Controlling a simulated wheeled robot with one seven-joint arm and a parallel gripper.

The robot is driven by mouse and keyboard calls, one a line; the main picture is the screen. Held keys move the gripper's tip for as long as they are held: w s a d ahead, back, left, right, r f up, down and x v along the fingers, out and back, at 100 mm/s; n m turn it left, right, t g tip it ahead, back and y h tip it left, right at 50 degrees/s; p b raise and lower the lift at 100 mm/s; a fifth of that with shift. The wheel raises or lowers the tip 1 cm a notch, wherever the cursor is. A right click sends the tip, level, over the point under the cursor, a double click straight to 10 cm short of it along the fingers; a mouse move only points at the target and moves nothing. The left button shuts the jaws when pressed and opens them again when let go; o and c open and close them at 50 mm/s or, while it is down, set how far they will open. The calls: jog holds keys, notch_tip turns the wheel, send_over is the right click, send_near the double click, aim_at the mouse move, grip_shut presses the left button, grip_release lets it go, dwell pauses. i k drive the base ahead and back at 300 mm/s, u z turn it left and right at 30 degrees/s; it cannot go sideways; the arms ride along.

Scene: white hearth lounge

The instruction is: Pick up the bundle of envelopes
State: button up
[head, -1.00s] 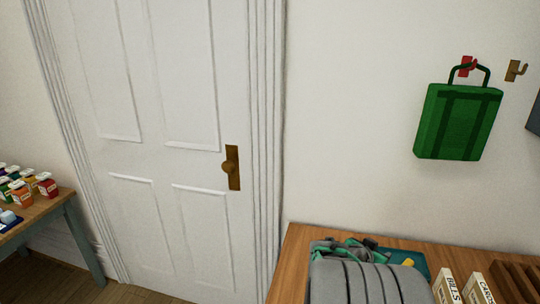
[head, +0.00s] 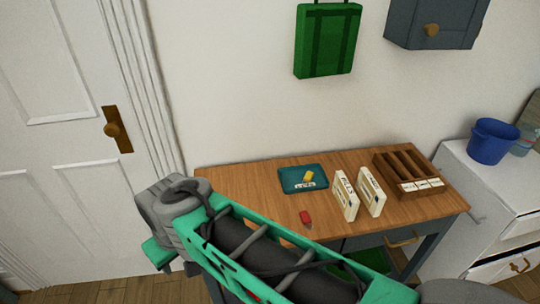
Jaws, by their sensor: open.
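Two cream upright bundles stand side by side on the wooden table in the head view. The left bundle (head: 345,196) is lettered like "BILLS". The right bundle (head: 371,192) has a similar label that reads like "CARDS" in the earlier frame. I cannot tell which of them is the bundle of envelopes. Both stand free of my arm in the picture. My green and grey arm crosses the lower middle, in front of the table's near edge. I cannot make out my gripper's fingers in this view.
The wooden table (head: 240,180) also holds a teal tray (head: 290,183) with a yellow item, a small red object (head: 305,218) and a brown slotted sorter (head: 390,168). A blue bucket (head: 492,142) stands on a white cabinet at right. A green bag (head: 326,40) hangs above.

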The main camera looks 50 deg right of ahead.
aim_at(348, 200)
jog(key=z, duration=2.15)
jog(key=k, duration=0.25)
jog(key=z, duration=0.1)
